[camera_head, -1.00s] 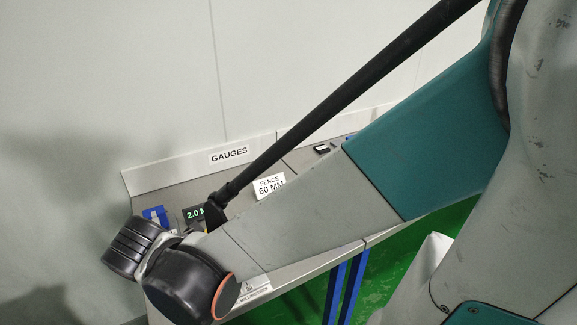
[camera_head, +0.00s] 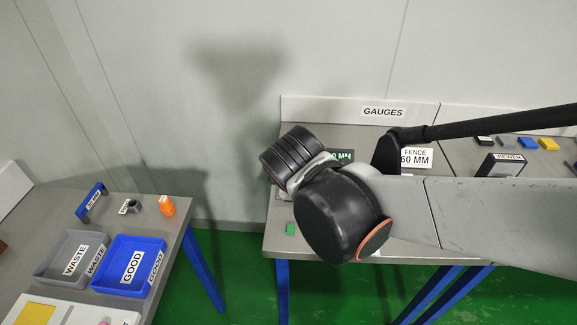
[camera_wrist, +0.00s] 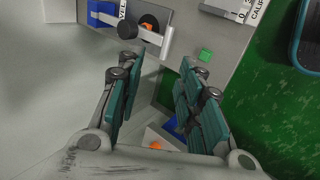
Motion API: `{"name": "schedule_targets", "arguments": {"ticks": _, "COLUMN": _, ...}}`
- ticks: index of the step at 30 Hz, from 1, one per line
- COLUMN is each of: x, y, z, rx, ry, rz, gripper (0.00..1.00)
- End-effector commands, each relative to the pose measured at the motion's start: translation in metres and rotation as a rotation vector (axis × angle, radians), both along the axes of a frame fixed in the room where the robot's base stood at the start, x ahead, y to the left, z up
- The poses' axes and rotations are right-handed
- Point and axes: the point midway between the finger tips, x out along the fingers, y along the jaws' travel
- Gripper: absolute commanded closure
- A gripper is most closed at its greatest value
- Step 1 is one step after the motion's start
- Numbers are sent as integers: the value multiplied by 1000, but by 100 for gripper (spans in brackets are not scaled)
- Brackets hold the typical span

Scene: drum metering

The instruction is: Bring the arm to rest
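My arm (camera_head: 480,208) reaches in from the right in the head view, with its dark wrist joint (camera_head: 335,215) in front of the gauge bench. My gripper (camera_wrist: 160,98) shows in the wrist view, its two teal-padded fingers spread wide with nothing held between them. It hangs over the edge of the bench, apart from the things on it. In the head view the fingers are hidden.
At left, another table (camera_head: 60,205) holds a grey waste tray (camera_head: 45,270), a blue good tray (camera_head: 150,283) and an orange item (camera_head: 167,206). Green floor lies between.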

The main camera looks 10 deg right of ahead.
Motion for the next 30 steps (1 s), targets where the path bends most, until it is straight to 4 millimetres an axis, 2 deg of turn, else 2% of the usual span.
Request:
{"name": "schedule_targets", "arguments": {"ticks": 10, "x": 0, "y": -1, "z": 0, "rx": 4, "ry": 0, "rz": -6, "gripper": 66}}
{"name": "schedule_targets", "arguments": {"ticks": 14, "x": -8, "y": -9, "z": 4, "rx": 69, "ry": -9, "rz": -78, "gripper": 66}}
{"name": "schedule_targets", "arguments": {"ticks": 22, "x": -48, "y": -42, "z": 24, "rx": 448, "ry": -68, "rz": -502, "gripper": 66}}
{"name": "schedule_targets", "arguments": {"ticks": 30, "x": -82, "y": -59, "z": 38, "rx": 787, "ry": -121, "rz": -883, "gripper": 66}}
